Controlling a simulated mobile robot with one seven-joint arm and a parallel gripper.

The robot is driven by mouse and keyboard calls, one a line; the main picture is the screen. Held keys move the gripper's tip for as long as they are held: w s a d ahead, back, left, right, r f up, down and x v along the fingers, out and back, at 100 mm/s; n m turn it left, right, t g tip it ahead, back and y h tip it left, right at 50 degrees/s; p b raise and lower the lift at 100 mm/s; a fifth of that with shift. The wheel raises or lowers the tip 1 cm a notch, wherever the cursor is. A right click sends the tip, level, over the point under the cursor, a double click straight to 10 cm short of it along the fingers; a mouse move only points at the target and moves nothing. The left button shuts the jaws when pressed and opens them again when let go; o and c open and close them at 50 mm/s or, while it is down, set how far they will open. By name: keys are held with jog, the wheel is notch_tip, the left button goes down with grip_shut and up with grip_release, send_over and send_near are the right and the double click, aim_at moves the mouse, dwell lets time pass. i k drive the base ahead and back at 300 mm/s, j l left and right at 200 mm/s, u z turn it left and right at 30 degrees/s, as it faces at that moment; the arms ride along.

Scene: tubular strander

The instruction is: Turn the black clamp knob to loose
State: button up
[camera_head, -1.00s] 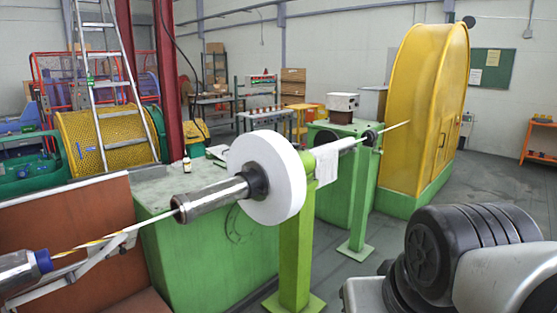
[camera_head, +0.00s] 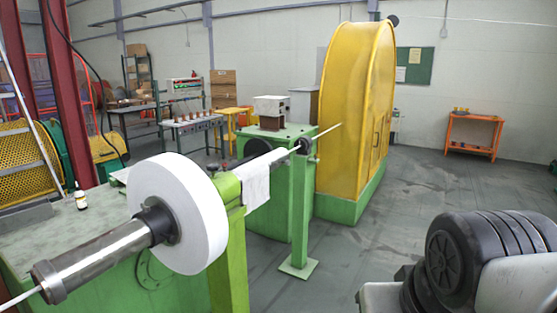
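I cannot make out a black clamp knob for certain. A dark collar (camera_head: 156,221) sits at the hub of the white disc (camera_head: 198,213), where the metal shaft (camera_head: 97,262) enters it. A small dark round part (camera_head: 304,146) sits at the top of the slim green post (camera_head: 300,215); whether either part is a knob I cannot tell. My gripper is not in view. Black rounded parts at the lower right look like my own arm.
A green pillar (camera_head: 230,255) carries the shaft, with a white cloth (camera_head: 257,187) beside it. Behind stand a green machine box (camera_head: 262,212) and a tall yellow guard (camera_head: 352,110). An orange table (camera_head: 472,137) is at the far right. The grey floor (camera_head: 420,185) between is clear.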

aim_at(212, 168)
jog(key=i+l, duration=0.1)
jog(key=i, duration=0.65)
jog(key=i+l, duration=0.1)
jog(key=i, duration=0.65)
jog(key=i+l+u, duration=0.1)
jog(key=i+u, duration=0.2)
jog(key=u, duration=0.2)
jog(key=i+l+u, duration=0.2)
jog(key=u, duration=0.25)
jog(key=i+l+u, duration=0.3)
jog(key=u, duration=0.2)
jog(key=i+l+u, duration=0.2)
jog(key=l+u, duration=0.25)
jog(key=i+l+u, duration=0.1)
jog(key=l+u, duration=0.25)
jog(key=u, duration=0.15)
